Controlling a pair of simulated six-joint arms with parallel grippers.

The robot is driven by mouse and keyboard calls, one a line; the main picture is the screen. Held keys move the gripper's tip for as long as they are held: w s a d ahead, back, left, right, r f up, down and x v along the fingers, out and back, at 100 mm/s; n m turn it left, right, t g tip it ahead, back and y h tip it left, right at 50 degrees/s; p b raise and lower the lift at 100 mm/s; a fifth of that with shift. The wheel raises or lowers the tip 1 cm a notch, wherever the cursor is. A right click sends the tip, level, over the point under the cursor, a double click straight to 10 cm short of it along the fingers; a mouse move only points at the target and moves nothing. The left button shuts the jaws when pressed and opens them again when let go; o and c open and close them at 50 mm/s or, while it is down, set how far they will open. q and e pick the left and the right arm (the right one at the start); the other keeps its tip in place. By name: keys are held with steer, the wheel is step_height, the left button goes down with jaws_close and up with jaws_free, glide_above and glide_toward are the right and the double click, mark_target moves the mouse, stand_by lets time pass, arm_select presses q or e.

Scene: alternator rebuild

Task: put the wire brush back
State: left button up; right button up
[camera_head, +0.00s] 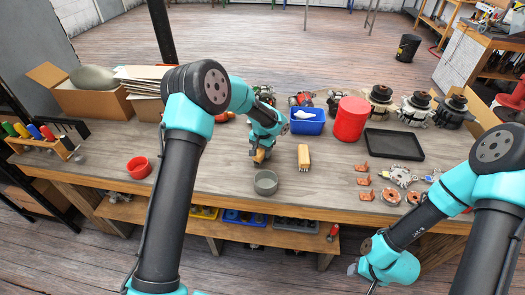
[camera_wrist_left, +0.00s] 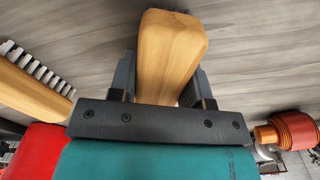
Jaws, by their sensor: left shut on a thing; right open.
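My left gripper (camera_head: 260,150) is above the middle of the workbench, shut on a wooden piece (camera_head: 259,157). In the left wrist view this wooden piece (camera_wrist_left: 170,55) is a smooth, rounded bar between the two fingers; its underside is hidden, so I cannot tell whether it has bristles. A wooden brush (camera_head: 303,157) lies on the bench just right of the gripper. In the left wrist view that brush (camera_wrist_left: 32,88) shows rows of pale tufts along its side. My right gripper (camera_head: 362,278) is open and empty, low in front of the bench.
A grey cup (camera_head: 266,182) stands just in front of the left gripper. A blue bin (camera_head: 307,122), a red cylinder (camera_head: 351,118) and a black tray (camera_head: 394,144) stand to the right. A rack with coloured handles (camera_head: 42,140) and a red cup (camera_head: 138,167) are left.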

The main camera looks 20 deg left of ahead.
arm_select(q)
steer(key=shift+f, duration=0.1)
steer(key=o, duration=0.8)
steer(key=shift+o, duration=0.2)
step_height(320, 180, up, 12)
stand_by(0.6)
